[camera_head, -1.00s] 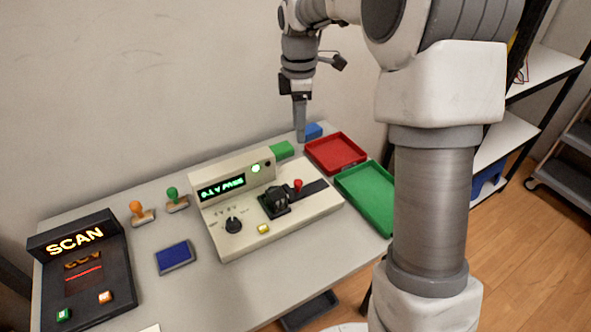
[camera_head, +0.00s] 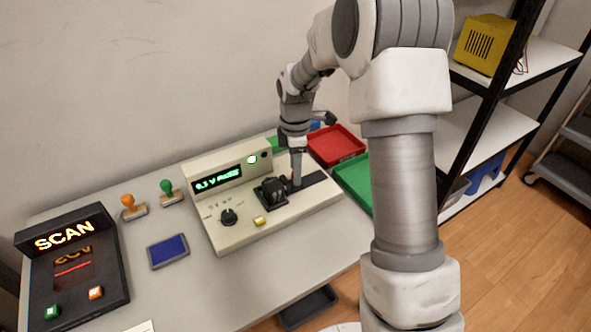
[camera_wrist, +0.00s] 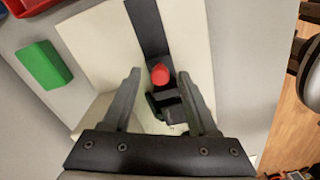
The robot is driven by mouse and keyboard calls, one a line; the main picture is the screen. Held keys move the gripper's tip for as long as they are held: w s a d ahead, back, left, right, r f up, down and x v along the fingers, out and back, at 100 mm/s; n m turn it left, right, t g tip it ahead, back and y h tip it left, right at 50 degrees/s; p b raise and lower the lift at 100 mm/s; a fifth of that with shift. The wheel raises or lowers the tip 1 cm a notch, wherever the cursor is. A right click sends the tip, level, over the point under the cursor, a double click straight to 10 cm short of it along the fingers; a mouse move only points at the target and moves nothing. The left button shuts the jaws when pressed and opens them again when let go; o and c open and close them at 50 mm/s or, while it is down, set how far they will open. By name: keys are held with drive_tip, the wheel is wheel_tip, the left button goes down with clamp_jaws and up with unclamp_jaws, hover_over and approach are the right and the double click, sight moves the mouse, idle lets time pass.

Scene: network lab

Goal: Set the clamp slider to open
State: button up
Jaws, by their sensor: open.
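The clamp slider is a red knob (camera_wrist: 160,74) on a dark track (camera_wrist: 146,28) on top of the beige tester (camera_head: 240,232). In the head view my gripper (camera_head: 296,180) points down over the track, just right of the black clamp block (camera_head: 272,191), and mostly hides the knob. The black clamp block also shows in the wrist view (camera_wrist: 167,103), below the knob. The tester's display (camera_head: 217,180) is lit green.
A red tray (camera_head: 335,145) and a green tray (camera_head: 354,183) stand right of the tester. A black SCAN unit (camera_head: 72,262), a blue pad (camera_head: 168,251) and two stamps, orange (camera_head: 129,203) and green (camera_head: 167,188), are to the left.

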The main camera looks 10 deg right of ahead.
drive_tip(key=shift+f, duration=0.1)
clamp_jaws()
idle(0.3)
idle(1.1)
